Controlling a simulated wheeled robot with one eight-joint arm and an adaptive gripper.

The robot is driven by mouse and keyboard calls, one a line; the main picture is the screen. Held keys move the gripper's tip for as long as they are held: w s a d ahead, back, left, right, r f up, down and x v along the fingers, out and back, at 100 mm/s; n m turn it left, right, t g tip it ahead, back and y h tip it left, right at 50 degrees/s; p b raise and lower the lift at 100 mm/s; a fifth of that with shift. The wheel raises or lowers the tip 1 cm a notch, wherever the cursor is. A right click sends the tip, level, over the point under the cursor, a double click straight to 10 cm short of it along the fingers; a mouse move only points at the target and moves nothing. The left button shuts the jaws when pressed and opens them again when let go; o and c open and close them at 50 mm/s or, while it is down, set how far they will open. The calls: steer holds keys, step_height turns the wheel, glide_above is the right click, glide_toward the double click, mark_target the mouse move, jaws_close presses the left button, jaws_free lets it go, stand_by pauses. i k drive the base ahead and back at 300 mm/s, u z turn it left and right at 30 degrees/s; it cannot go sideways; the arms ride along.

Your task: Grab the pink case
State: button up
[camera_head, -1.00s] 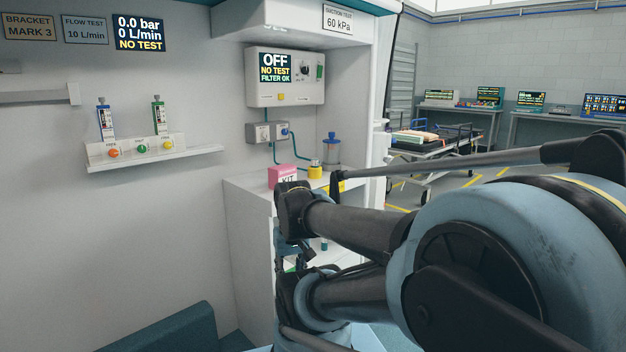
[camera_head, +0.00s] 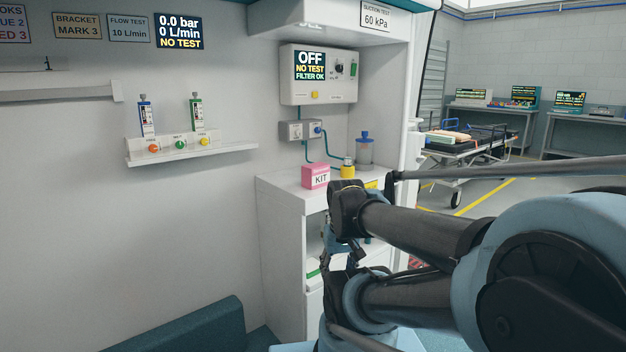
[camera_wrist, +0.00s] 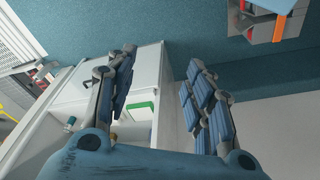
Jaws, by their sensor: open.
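The pink case (camera_head: 316,176), a small box with a white front marked KIT, stands on top of the white cabinet (camera_head: 284,186) in the head view. My gripper (camera_wrist: 160,88) shows in the wrist view with its two padded fingers spread apart and nothing between them. In the head view my arm reaches in front of the cabinet, and the gripper there is mostly hidden behind my arm links, lower than the cabinet top and to the right of the case. I cannot make out the pink case in the wrist view.
A yellow-based jar (camera_head: 347,170) and a blue-lidded canister (camera_head: 365,150) stand right of the case. A suction panel (camera_head: 318,74) hangs above. A teal bench (camera_head: 195,328) lies below.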

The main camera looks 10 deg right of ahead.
mark_target(316, 175)
steer(key=z, duration=2.9)
steer(key=i, duration=0.65)
steer(key=u, duration=2.75)
